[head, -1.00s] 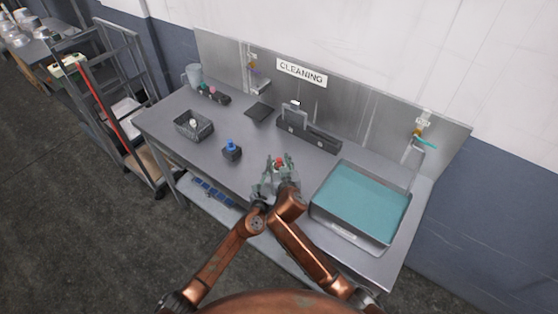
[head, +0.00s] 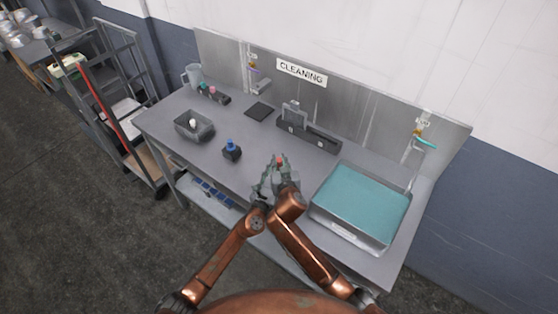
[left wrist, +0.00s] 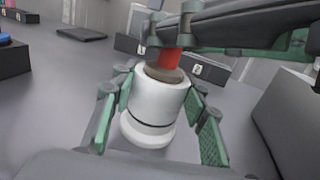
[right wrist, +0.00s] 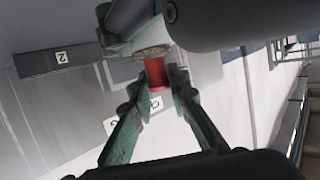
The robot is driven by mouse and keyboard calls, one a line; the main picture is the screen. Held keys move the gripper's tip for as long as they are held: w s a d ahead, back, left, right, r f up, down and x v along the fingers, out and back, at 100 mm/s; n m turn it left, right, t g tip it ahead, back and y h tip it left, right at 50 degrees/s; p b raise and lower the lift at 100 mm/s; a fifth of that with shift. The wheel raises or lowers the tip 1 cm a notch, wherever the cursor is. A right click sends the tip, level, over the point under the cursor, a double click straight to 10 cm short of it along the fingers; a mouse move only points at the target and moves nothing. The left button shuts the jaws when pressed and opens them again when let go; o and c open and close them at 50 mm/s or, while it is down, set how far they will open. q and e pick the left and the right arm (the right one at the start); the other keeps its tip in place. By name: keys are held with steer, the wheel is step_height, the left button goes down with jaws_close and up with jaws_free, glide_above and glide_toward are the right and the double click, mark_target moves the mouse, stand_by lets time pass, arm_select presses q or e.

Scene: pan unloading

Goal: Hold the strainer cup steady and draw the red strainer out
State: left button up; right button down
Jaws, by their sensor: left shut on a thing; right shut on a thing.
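The strainer cup (left wrist: 158,105) is white with a dark ring and stands upright in the left wrist view. My left gripper (head: 267,187) is shut around its sides. The red strainer (left wrist: 168,59) shows above the cup's mouth, with a brownish rim at the opening; how deep it sits is hidden. My right gripper (head: 284,178) is shut on the red part, which shows between its green fingers in the right wrist view (right wrist: 155,74). In the head view only a small red spot of the strainer (head: 281,159) shows; the fingers hide most of the cup.
A metal tray with a teal surface (head: 317,211) is close to the right. A dark numbered holder (head: 310,138) stands behind. A blue-topped item in a black block (head: 231,150) and a grey bin (head: 207,132) are to the left. The grey table between is clear.

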steer(key=shift+r, duration=0.8)
stand_by(0.5)
steer(key=shift+r, duration=2.8)
arm_select(q)
steer(key=o, duration=1.3)
steer(key=shift+o, duration=0.2)
steer(key=shift+s, duration=0.1)
steer(key=v, duration=1.1)
steer(key=shift+s+a, duration=0.2)
steer(key=shift+s, duration=0.15)
